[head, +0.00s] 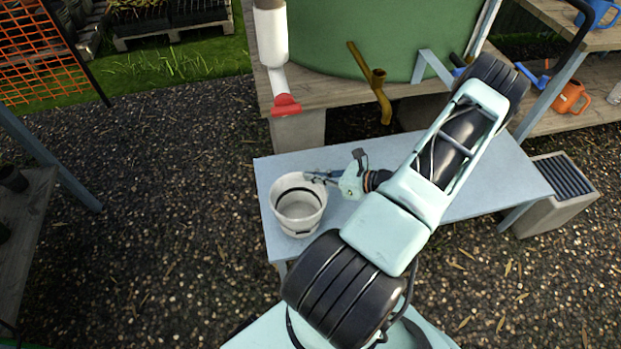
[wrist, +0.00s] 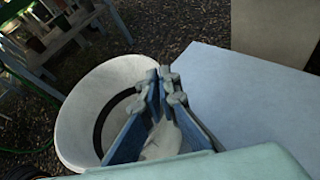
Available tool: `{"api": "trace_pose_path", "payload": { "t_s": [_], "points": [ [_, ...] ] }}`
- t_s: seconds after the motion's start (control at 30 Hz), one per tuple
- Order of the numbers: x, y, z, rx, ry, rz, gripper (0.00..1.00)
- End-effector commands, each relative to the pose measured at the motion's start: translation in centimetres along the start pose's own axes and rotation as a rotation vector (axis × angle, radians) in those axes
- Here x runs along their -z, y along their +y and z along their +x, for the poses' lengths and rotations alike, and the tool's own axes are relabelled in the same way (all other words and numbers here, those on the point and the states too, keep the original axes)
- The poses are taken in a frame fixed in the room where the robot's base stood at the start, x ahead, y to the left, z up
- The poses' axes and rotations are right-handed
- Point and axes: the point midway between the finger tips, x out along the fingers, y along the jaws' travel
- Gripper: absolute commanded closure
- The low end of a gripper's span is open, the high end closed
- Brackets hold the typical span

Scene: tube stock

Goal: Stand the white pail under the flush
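The white pail (head: 299,217) is upright at the left end of the pale blue-grey low table (head: 460,195), a dark band inside it. I cannot tell whether its base touches the table. It also shows in the wrist view (wrist: 76,118). My gripper (head: 309,176) is at the pail's far right rim. In the wrist view my gripper's fingers (wrist: 165,76) are nearly together with the rim between them, and they hide part of it. The flush appears to be the white downpipe (head: 272,38) with a red end (head: 286,104), behind and above the pail.
A green tank (head: 385,35) stands on a wooden stand behind the low table. A brown-yellow tap pipe (head: 379,85) juts out over the table's back edge. A grated concrete block (head: 562,190) is at the right. The table's middle is mostly clear beneath my arm.

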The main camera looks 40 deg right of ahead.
Motion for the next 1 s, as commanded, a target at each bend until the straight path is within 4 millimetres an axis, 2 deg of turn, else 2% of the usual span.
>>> {"api": "trace_pose_path", "payload": {
  "t_s": [1.0],
  "points": [
    [-2.6,-7.6,6.2,-0.002,-0.001,-0.003,1.00]
  ]
}}
